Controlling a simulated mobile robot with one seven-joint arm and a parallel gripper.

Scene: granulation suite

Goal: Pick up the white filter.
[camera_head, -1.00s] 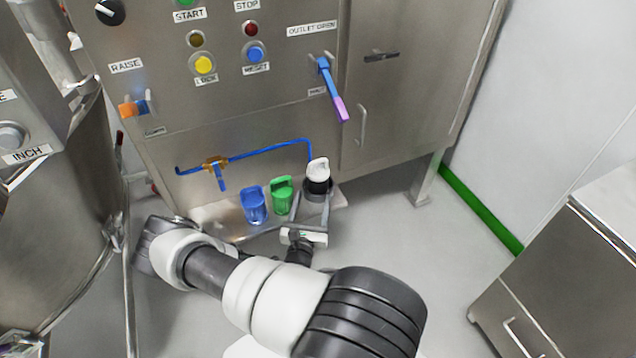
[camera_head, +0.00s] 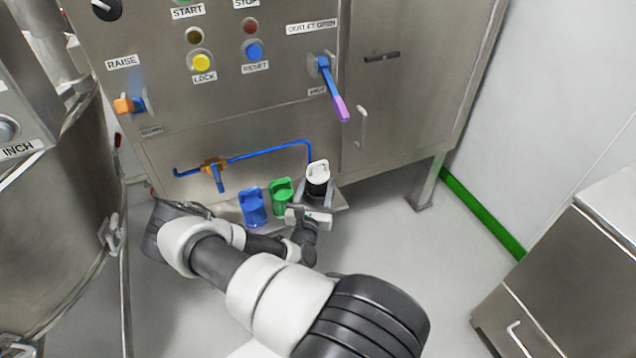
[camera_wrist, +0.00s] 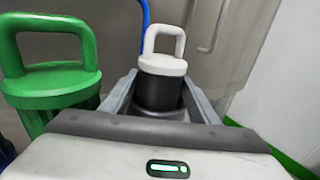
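The white filter (camera_head: 318,170) has a white cap with a loop handle and a black body. It stands upright on a metal shelf (camera_head: 341,203) below the panel, at the right of a row. My gripper (camera_head: 316,192) is at the filter, reaching in from the front. In the wrist view, the white filter (camera_wrist: 162,66) stands between my two fingers (camera_wrist: 158,82), which are spread to either side of its black body. A gap seems to show beside the body, so the fingers look open. The filter's lower part is hidden by my gripper.
A green filter (camera_head: 281,190) stands just left of the white one, close to my left finger in the wrist view. A blue filter (camera_head: 252,207) is further left. A blue pipe (camera_head: 262,152) runs behind. A steel cabinet (camera_head: 560,270) is at the right; open floor lies between.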

